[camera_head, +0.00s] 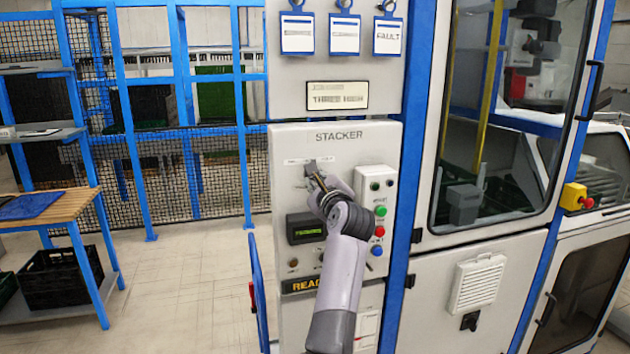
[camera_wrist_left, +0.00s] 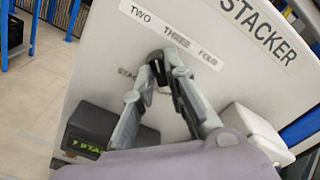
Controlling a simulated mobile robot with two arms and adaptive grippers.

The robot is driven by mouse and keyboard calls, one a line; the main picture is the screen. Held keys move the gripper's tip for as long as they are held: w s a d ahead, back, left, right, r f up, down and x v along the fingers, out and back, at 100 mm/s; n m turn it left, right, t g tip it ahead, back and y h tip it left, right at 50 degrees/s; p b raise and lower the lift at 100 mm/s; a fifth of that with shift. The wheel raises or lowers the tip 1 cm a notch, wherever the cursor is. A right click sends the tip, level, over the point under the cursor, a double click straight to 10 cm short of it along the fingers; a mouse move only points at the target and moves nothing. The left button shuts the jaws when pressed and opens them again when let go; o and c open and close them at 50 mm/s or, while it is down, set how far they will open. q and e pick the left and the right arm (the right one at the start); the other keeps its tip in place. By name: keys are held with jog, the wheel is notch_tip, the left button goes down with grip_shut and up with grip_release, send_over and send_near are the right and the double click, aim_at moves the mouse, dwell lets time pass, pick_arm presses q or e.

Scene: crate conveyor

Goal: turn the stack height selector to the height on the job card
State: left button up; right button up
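The stacker panel (camera_head: 340,136) faces me, with a job card (camera_head: 337,95) above it that seems to read "THREE HIGH". The stack height selector (camera_wrist_left: 158,66) is a small black knob below the labels TWO, THREE and a last one that looks like FOUR (camera_wrist_left: 208,59). My left gripper (camera_head: 313,172) is at the selector; in the left wrist view its fingers (camera_wrist_left: 157,72) close in on both sides of the knob and appear to touch it. The fingers partly hide the knob, so I cannot tell which label it points to. My right gripper is out of view.
A box with coloured buttons (camera_head: 379,210) sits right of the selector. A dark display with green text (camera_head: 305,228) is below it. Blue-tabbed cards (camera_head: 344,34) hang above. A glazed machine door (camera_head: 500,120) is at right; open floor lies left.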

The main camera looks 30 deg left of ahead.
pick_arm(q)
grip_shut()
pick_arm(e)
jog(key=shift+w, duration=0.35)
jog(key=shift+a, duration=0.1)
pick_arm(q)
jog(key=m, duration=0.3)
jog(key=m+p, duration=0.2)
jog(key=m, duration=0.2)
jog(key=shift+m, duration=0.9)
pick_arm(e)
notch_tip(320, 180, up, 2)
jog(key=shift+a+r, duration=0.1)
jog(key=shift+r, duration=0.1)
pick_arm(q)
jog(key=shift+o, duration=2.3)
grip_release()
